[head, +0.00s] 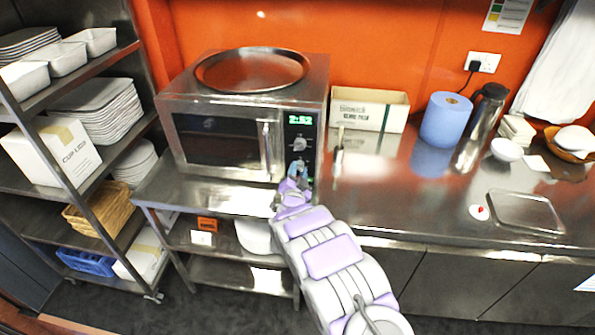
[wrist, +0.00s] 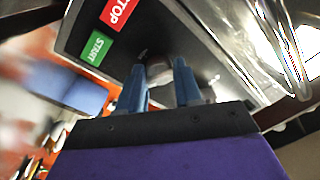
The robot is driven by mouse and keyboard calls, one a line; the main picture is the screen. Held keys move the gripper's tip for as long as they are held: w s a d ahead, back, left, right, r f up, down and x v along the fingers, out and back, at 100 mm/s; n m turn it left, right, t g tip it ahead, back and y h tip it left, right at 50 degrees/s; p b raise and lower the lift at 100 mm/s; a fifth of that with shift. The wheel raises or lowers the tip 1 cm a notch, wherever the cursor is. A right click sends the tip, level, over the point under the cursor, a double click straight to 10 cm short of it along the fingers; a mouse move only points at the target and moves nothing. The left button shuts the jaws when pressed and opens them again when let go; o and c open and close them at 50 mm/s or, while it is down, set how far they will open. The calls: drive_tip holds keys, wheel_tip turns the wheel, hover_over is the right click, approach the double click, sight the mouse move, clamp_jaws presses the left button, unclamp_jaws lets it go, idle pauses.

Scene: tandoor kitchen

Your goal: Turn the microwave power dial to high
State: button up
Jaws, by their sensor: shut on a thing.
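The steel microwave (head: 215,140) stands on a steel counter, door closed, with a green display reading about 2:52. Its dark control panel (head: 300,132) is on the right of its front. A round grey dial (head: 299,146) shows on the panel just above my gripper (head: 298,170). My gripper is at the lower part of the panel, and its blue fingers are closed on a dial there, mostly hidden by the gripper. In the wrist view the fingers (wrist: 159,75) straddle a grey knob near the green START and red STOP buttons. The dial's pointer and markings cannot be read.
A round steel tray (head: 252,70) lies on top of the microwave. A cardboard box (head: 369,110), a blue paper roll (head: 446,120) and a flask (head: 481,112) stand on the counter to the right. A shelf rack with white dishes (head: 105,108) is at the left.

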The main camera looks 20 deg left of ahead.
drive_tip(key=m, duration=0.6)
drive_tip(key=shift+f+m+h+b, duration=0.3)
drive_tip(key=shift+m+b, duration=0.05)
drive_tip(key=shift+m, duration=0.05)
drive_tip(key=m+b, duration=0.3)
drive_tip(key=m, duration=0.3)
drive_tip(key=shift+s+d+f, duration=0.1)
drive_tip(key=shift+d, duration=0.05)
drive_tip(key=o, duration=1)
drive_tip(key=shift+a+r, duration=0.2)
